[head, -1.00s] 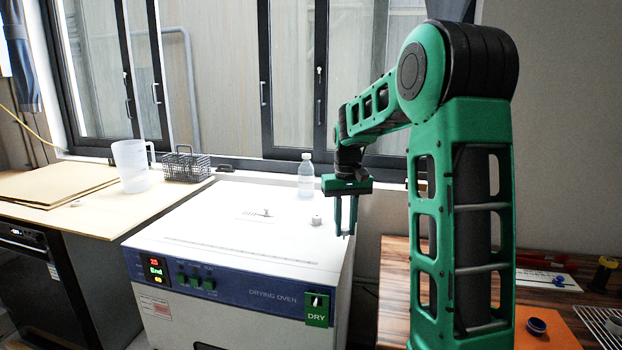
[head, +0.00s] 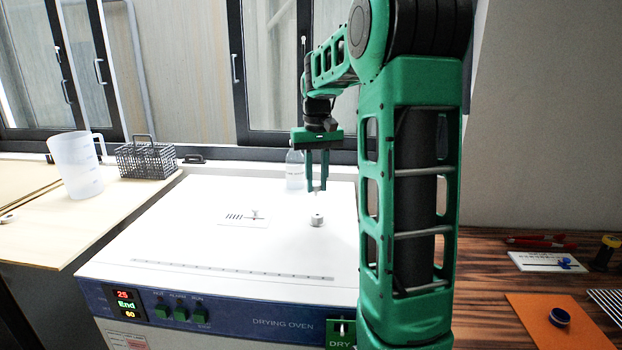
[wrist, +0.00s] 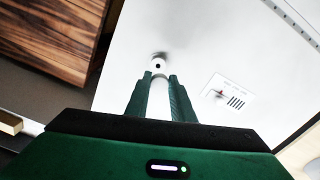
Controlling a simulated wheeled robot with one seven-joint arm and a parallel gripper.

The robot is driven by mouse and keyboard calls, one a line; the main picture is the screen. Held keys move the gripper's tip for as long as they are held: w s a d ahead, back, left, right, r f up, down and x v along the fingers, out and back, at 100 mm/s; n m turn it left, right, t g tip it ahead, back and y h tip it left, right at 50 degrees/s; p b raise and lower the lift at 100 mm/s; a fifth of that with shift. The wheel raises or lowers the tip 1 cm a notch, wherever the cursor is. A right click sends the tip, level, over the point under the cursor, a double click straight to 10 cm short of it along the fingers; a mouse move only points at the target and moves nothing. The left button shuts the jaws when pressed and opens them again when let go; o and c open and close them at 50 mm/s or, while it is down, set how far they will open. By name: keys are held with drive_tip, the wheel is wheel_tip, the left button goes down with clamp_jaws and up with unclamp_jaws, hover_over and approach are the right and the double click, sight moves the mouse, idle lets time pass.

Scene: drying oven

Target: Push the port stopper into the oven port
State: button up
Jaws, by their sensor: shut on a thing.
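The oven port (head: 316,220) is a short pale round collar on the white top of the drying oven (head: 190,250). In the wrist view the port (wrist: 158,66) shows a dark hole, just beyond my fingertips. My gripper (head: 317,188) points down above the oven top, shut on the port stopper (head: 316,187), a small pale piece mostly hidden between the fingers. In the head view the stopper appears just above the port, with a gap between them. In the wrist view my gripper (wrist: 160,82) lines up roughly with the port; exact alignment cannot be told.
A slider vent plate (head: 245,219) lies left of the port. A clear bottle (head: 295,170) stands behind my gripper. A wire basket (head: 147,160) and a jug (head: 76,165) stand on the left bench. An orange mat (head: 530,335) with a blue-rimmed cap lies on the right table.

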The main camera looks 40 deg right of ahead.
sight(318, 191)
drive_tip(key=shift+s+d+f, duration=0.1)
drive_tip(key=shift+d+f, duration=0.1)
drive_tip(key=shift+f, duration=2.5)
drive_tip(key=shift+s+a, duration=0.1)
drive_tip(key=shift+s, duration=0.05)
drive_tip(key=shift+f, duration=1.05)
idle(0.3)
drive_tip(key=o, duration=1.6)
drive_tip(key=shift+c, duration=0.2)
